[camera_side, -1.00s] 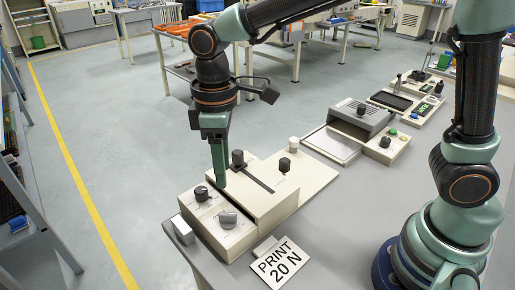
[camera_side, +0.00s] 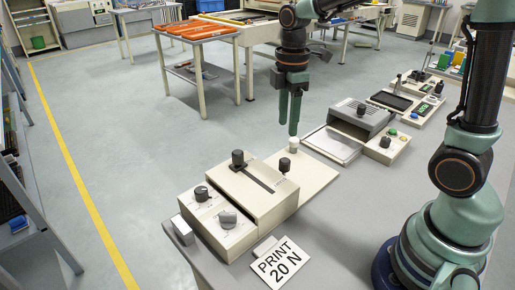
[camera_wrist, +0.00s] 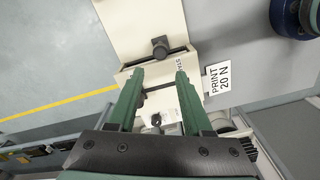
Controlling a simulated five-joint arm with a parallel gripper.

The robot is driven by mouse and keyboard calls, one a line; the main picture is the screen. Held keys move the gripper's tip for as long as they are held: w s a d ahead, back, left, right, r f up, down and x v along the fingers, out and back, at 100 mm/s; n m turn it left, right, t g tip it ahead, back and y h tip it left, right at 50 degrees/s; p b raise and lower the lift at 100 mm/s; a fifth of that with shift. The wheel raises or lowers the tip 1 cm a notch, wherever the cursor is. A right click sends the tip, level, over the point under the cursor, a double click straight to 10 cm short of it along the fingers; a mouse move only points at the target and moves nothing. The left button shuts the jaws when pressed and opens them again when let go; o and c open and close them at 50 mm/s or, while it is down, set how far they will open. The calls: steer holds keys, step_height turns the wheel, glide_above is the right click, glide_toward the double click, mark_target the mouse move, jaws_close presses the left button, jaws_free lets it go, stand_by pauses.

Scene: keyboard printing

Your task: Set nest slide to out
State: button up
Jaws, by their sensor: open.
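My gripper (camera_side: 288,127) is open and empty. In the side view its fingertips appear just above a pale post (camera_side: 293,143) at the back of a flat cream plate (camera_side: 315,176). A black knob (camera_side: 285,164) stands on the plate in front of the post. To the left, a cream block (camera_side: 262,193) has a dark slot, with a tall black knob (camera_side: 238,158) at the slot's far-left end. I cannot read which part is marked as the nest slide. In the wrist view the open fingers frame cream housing, with a black knob (camera_wrist: 160,46) beyond the tips.
A lower box with a dark dial (camera_side: 201,193) and a grey knob (camera_side: 228,218) stands at the front left. A "PRINT 20 N" sign (camera_side: 280,262) lies near it. A grey-topped machine (camera_side: 360,118) stands right of the plate.

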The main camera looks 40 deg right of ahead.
mark_target(285, 160)
step_height(285, 160, down, 12)
stand_by(0.5)
jaws_close()
steer(key=shift+r, duration=0.1)
stand_by(1.2)
